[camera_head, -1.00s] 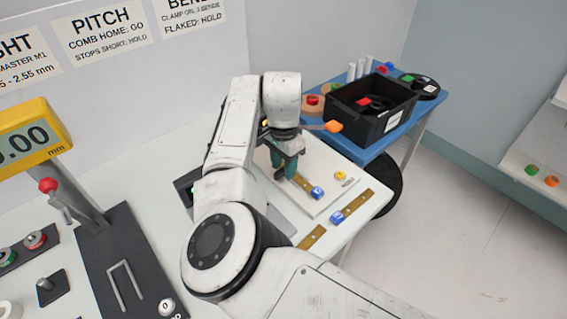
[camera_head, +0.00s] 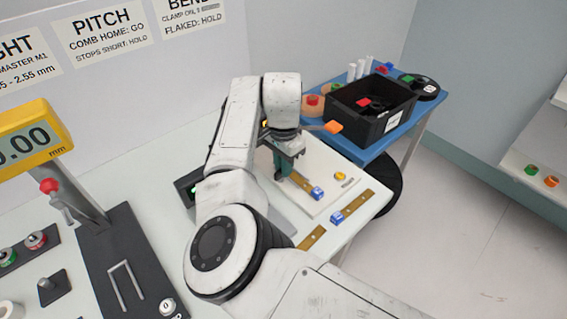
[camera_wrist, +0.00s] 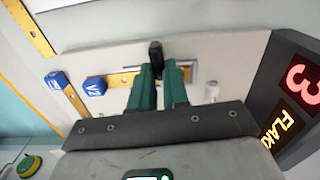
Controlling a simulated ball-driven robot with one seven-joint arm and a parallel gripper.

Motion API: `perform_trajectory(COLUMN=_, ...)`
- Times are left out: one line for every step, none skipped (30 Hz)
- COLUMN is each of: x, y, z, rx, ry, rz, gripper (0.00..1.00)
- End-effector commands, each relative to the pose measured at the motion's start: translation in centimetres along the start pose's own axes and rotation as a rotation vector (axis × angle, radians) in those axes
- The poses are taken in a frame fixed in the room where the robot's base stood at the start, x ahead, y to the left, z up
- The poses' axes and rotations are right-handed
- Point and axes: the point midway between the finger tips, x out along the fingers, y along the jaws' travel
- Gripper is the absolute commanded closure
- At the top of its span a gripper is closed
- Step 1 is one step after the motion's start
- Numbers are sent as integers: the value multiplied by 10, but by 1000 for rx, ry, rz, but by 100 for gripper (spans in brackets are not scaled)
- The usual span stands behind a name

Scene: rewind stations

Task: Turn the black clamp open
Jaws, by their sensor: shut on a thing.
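The black clamp (camera_wrist: 155,50) shows in the wrist view as a small dark upright piece at the tips of my green fingers. My gripper (camera_wrist: 158,70) is shut on it, with the fingers close together around its lower part. In the head view my gripper (camera_head: 284,168) points down over the pale plate on the table, and the clamp is mostly hidden by the fingers. A brass strip (camera_wrist: 120,80) with a blue V2 block (camera_wrist: 95,86) lies on the plate beside the clamp.
A dark display box (camera_wrist: 298,85) with lit red and yellow text stands close at the right in the wrist view. A yellow knob (camera_head: 340,176) sits on the plate. A black bin (camera_head: 385,125) stands on the blue table behind.

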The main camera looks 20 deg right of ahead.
Motion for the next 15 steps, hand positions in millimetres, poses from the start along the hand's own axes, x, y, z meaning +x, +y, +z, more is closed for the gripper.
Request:
perform_trajectory(x=-2, y=0, z=0, rx=-17, ry=1, rz=2, gripper=100)
perform_trajectory(x=-2, y=0, z=0, rx=-29, ry=1, rz=2, gripper=100)
perform_trajectory(x=-3, y=0, z=-1, rx=-47, ry=3, rz=3, gripper=100)
perform_trajectory(x=-3, y=0, z=-1, rx=-63, ry=2, rz=3, gripper=100)
perform_trajectory(x=-3, y=0, z=-1, rx=-81, ry=3, rz=3, gripper=100)
perform_trajectory(x=-4, y=0, z=-1, rx=-108, ry=3, rz=3, gripper=100)
perform_trajectory(x=-4, y=0, z=-1, rx=-129, ry=3, rz=4, gripper=100)
perform_trajectory(x=-4, y=-1, z=-1, rx=-152, ry=3, rz=4, gripper=100)
perform_trajectory(x=-5, y=-1, z=-1, rx=-184, ry=3, rz=5, gripper=100)
perform_trajectory(x=-5, y=-1, z=-1, rx=-211, ry=2, rz=5, gripper=100)
perform_trajectory(x=-5, y=-1, z=-1, rx=-236, ry=2, rz=6, gripper=100)
perform_trajectory(x=-5, y=-1, z=-1, rx=-274, ry=2, rz=6, gripper=100)
perform_trajectory(x=-5, y=-2, z=0, rx=-302, ry=2, rz=5, gripper=100)
perform_trajectory(x=-5, y=-2, z=0, rx=-330, ry=2, rz=6, gripper=100)
perform_trajectory(x=-5, y=-2, z=0, rx=-369, ry=2, rz=6, gripper=100)
